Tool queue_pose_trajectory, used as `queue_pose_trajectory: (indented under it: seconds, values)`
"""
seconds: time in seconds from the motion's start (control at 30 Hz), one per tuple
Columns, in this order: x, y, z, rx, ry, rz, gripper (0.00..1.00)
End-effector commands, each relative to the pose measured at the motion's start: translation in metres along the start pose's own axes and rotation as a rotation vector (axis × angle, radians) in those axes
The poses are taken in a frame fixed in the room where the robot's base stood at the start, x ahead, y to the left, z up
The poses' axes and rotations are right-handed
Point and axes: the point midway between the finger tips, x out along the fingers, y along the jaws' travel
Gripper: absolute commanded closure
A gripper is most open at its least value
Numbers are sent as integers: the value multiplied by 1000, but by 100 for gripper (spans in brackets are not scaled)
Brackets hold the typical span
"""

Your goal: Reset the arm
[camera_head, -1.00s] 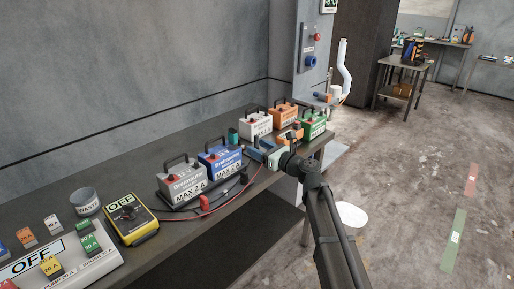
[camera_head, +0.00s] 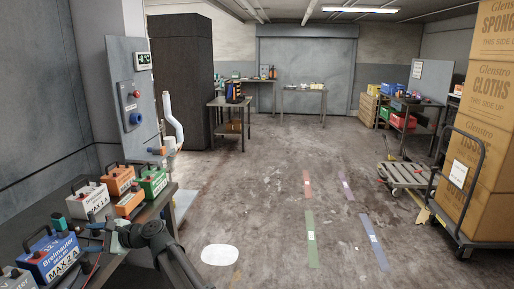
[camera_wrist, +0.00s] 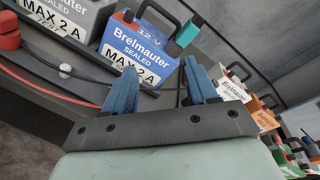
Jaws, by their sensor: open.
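My gripper (camera_wrist: 160,92) shows in the wrist view with its two blue fingers spread apart and nothing between them. In the head view my gripper (camera_head: 100,232) is at the lower left, over the workbench (camera_head: 150,214) and close to the batteries. A blue battery labelled Brelmauter (camera_wrist: 140,45) is just beyond the fingers in the wrist view, and it also shows in the head view (camera_head: 50,262). I cannot tell whether a finger touches anything. My arm reaches in from the bottom of the head view.
White (camera_head: 88,200), orange (camera_head: 117,181) and green (camera_head: 153,183) batteries stand along the bench. Black and red cables (camera_wrist: 50,88) lie near the fingers. A wall panel (camera_head: 133,95) rises behind. The floor to the right is open, up to a cart with stacked boxes (camera_head: 480,140).

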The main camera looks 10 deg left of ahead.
Motion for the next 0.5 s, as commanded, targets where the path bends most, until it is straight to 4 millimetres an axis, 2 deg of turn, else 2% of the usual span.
queue_pose_trajectory:
  seconds: [0.17,0.27,0.4,0.5]
  values:
    - [-15,42,-14,-424,74,174,43]
    - [-32,75,-28,-669,109,313,43]
    - [-61,141,-69,-927,136,545,43]
    - [-90,182,-104,-1033,146,696,43]
